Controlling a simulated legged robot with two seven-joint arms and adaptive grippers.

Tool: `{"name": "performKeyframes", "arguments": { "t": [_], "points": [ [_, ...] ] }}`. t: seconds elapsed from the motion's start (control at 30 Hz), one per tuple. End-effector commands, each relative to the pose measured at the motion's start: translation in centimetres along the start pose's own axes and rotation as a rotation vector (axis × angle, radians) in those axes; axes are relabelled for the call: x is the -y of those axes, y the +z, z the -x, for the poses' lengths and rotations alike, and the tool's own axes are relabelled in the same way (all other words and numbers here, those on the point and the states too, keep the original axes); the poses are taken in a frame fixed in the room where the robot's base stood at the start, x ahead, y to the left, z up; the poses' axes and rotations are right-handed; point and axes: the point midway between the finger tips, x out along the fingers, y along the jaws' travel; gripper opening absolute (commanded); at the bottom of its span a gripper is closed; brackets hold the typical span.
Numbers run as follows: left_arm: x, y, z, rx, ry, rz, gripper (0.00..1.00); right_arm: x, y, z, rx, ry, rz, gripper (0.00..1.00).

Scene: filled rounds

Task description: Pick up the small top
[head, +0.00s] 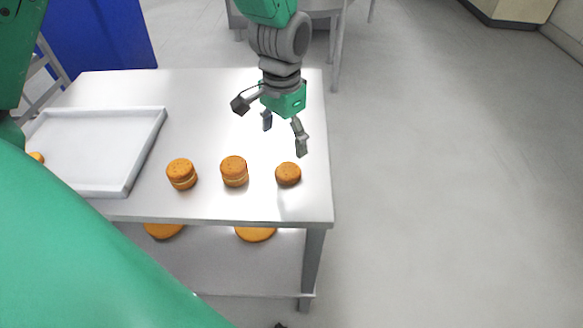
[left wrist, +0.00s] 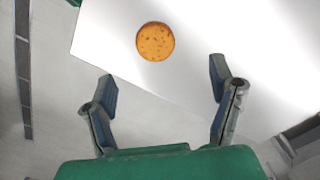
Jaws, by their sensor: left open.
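The small top (head: 288,174) is a low orange-brown round lying alone near the table's right front corner. A single speckled round, which looks like the same small top (left wrist: 155,42), shows in the left wrist view, beyond the fingertips. My left gripper (head: 284,133) is open and empty, above the table and behind the small top in the head view. Its two spread fingers (left wrist: 163,82) also show in the left wrist view, apart from the round. My right gripper is not in view.
Two taller filled rounds (head: 234,171) (head: 181,174) stand left of the small top. A white rimmed tray (head: 128,178) lies on the table's left, with an orange piece (head: 36,157) at its left edge. Larger orange discs (head: 255,234) lie on the shelf below. The table behind the rounds is clear.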

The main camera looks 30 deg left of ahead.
Motion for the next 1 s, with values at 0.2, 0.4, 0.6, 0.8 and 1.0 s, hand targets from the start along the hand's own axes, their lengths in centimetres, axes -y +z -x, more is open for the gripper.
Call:
{"name": "performKeyframes", "arguments": {
  "t": [0.2,0.4,0.6,0.8,1.0],
  "points": [
    [-0.1,-0.2,-4.0,0.003,-0.002,0.000,0.77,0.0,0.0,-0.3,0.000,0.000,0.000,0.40],
    [-0.3,-0.2,-5.2,0.001,-0.003,0.000,0.77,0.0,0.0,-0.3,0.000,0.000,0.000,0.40],
    [-0.7,-0.2,-8.2,0.005,-0.001,-0.002,0.77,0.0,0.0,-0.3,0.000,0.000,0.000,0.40],
    [-0.6,-0.3,-10.0,0.000,-0.001,0.000,0.77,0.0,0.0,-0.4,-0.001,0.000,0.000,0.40],
    [-0.7,-0.3,-10.0,-0.001,-0.002,0.000,0.77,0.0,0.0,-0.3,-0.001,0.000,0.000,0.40]
  ]
}}
